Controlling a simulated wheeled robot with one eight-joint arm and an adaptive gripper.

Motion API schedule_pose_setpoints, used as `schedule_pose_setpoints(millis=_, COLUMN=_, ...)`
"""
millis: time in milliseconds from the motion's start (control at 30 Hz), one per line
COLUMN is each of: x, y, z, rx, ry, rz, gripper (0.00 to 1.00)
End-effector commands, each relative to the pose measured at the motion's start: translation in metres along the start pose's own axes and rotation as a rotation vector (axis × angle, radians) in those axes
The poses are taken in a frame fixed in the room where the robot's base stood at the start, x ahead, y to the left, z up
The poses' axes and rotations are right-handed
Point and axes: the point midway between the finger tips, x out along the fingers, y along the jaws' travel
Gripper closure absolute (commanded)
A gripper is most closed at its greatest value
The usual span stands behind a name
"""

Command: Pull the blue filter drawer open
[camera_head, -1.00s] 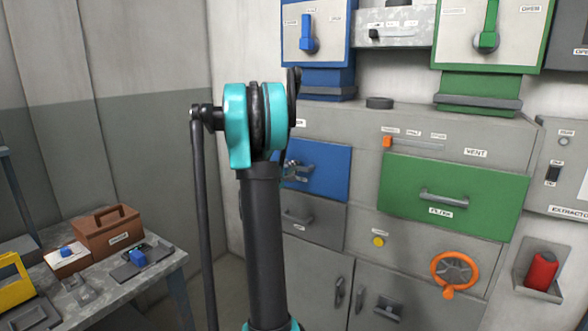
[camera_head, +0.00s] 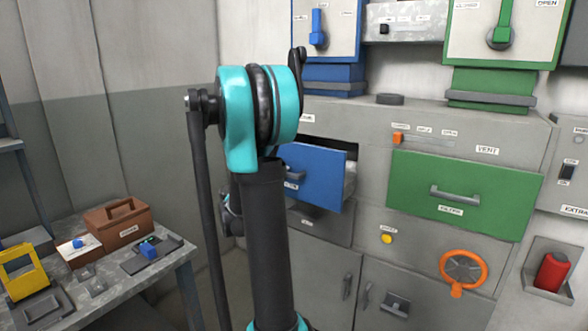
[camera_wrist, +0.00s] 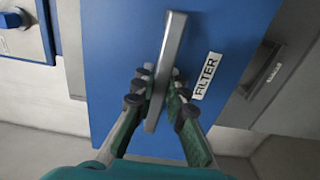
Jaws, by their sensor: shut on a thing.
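The blue filter drawer (camera_head: 318,177) stands out from the grey cabinet in the head view, with a dark gap above it and its pale side showing. In the wrist view its blue front (camera_wrist: 115,60) fills the middle, with a "FILTER" label. My gripper (camera_wrist: 160,85) has its two fingers on either side of the grey bar handle (camera_wrist: 168,65), shut on it. In the head view my arm hides the gripper and part of the drawer's left side.
A green drawer (camera_head: 483,205) to the right is shut. A grey drawer (camera_head: 322,224) lies below the blue one. An orange wheel (camera_head: 463,268) is lower right. A side table with a brown toolbox (camera_head: 115,222) stands at left.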

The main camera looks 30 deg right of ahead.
Motion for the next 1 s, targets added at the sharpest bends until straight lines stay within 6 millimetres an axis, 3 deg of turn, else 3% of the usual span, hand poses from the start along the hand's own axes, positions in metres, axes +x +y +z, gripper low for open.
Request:
schedule_pose_setpoints(millis=33, x=-0.015, y=-0.001, z=-0.001, rx=0.001, ry=0.004, rz=-0.002, gripper=1.0)
schedule_pose_setpoints(millis=200, x=-0.054, y=-0.001, z=-0.001, rx=0.001, ry=0.005, rz=-0.002, gripper=1.0)
schedule_pose_setpoints(millis=433, x=-0.09, y=-0.001, z=0.0, rx=0.001, ry=0.003, rz=-0.002, gripper=1.0)
schedule_pose_setpoints(millis=633, x=-0.105, y=-0.001, z=0.0, rx=0.001, ry=0.001, rz=-0.002, gripper=1.0)
schedule_pose_setpoints(millis=1000, x=-0.108, y=-0.001, z=0.001, rx=0.001, ry=-0.002, rz=-0.002, gripper=1.0)
